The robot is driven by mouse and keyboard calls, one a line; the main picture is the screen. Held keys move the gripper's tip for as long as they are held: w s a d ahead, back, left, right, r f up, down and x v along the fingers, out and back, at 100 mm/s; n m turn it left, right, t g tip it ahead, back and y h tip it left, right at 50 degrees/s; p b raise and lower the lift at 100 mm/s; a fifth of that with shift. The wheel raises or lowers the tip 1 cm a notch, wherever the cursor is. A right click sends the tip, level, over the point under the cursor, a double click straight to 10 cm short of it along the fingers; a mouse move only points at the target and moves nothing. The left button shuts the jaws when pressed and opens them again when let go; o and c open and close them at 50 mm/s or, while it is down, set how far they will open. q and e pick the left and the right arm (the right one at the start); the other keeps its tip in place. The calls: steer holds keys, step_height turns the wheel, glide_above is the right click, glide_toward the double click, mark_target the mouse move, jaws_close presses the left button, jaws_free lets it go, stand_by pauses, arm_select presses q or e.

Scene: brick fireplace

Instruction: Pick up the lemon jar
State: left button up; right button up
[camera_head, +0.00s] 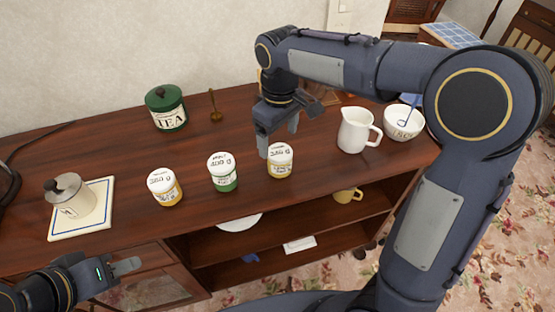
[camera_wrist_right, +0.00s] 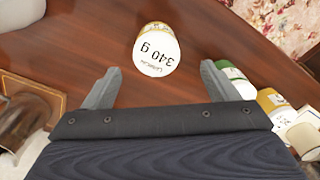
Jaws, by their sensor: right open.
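Three small white-lidded jars stand in a row on the wooden sideboard. The right one has yellow contents (camera_head: 280,161), the middle one is a green jar (camera_head: 223,173), and the left one is an amber jar (camera_head: 164,188). The right, yellow jar also shows in the right wrist view (camera_wrist_right: 157,50), its lid reading "340 g"; its small print is too blurred to be sure it says lemon. My right gripper (camera_head: 278,138) is open just behind this jar, its fingers (camera_wrist_right: 160,76) apart and empty. My left gripper (camera_head: 122,267) is low at the front left; its opening is unclear.
A white jug (camera_head: 356,131) and a white bowl (camera_head: 404,124) stand to the right. A green tea tin (camera_head: 166,108) and a wooden spoon-like item (camera_head: 215,106) stand behind. A metal pot (camera_head: 68,196) sits on a tile (camera_head: 95,222) at left. Open shelves lie below the front edge.

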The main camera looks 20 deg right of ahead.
mark_target(279, 151)
step_height(279, 151, down, 8)
steer(key=shift+w+d+r, duration=0.1)
steer(key=shift+w+d, duration=0.05)
steer(key=c, duration=1.3)
steer(key=shift+r, duration=0.1)
